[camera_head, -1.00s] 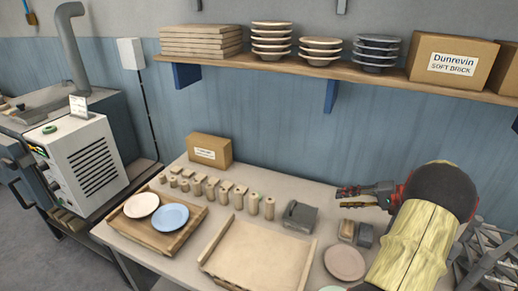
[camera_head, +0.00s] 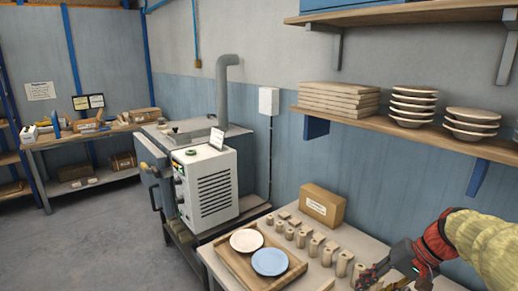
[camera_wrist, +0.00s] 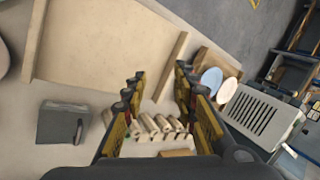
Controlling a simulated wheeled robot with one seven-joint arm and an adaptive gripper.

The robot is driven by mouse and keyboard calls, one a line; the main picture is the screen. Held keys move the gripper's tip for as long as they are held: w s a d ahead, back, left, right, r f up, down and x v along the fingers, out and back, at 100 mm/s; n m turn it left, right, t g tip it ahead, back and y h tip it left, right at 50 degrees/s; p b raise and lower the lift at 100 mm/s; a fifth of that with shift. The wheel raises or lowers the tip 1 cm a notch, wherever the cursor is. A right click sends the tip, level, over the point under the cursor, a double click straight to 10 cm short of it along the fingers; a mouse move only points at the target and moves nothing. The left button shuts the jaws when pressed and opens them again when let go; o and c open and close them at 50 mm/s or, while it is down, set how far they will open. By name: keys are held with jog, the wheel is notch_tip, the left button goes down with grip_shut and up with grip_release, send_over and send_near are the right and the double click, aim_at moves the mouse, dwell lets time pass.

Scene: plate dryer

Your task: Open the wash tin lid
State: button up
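A grey box (camera_wrist: 65,122), which looks like the wash tin, sits on the bench at the left of the wrist view. It has a small dark slot or tab on one side. I cannot tell clearly whether its lid is open. My gripper (camera_wrist: 160,85) is open, with its two yellow-and-black fingers apart and nothing between them. The box lies left of the fingers, apart from them. In the head view my gripper (camera_head: 375,275) is at the lower right, over the bench, and the grey box is not clearly visible there.
Several small tan blocks (camera_head: 317,245) stand in rows near my gripper. A cardboard box (camera_head: 322,205) stands behind. A shelf (camera_head: 410,126) with bowls hangs above. A wide tan board (camera_wrist: 110,42) lies on the bench.

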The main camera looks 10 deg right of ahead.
jog(key=s+a+r+n+h, duration=0.1)
jog(key=s+a+n+h, duration=0.1)
jog(key=s+a, duration=0.3)
jog(key=s+a+r+n+t+h, duration=0.1)
jog(key=s+a+n, duration=0.3)
jog(key=a, duration=0.9)
jog(key=shift+s+a+r+h, duration=0.15)
jog(key=shift+s+r+h, duration=0.15)
jog(key=shift+s+h, duration=0.65)
jog(key=shift+s+a+n+t, duration=0.3)
jog(key=shift+s+t, duration=0.2)
jog(key=shift+s, duration=0.15)
jog(key=shift+f, duration=0.1)
jog(key=c, duration=0.4)
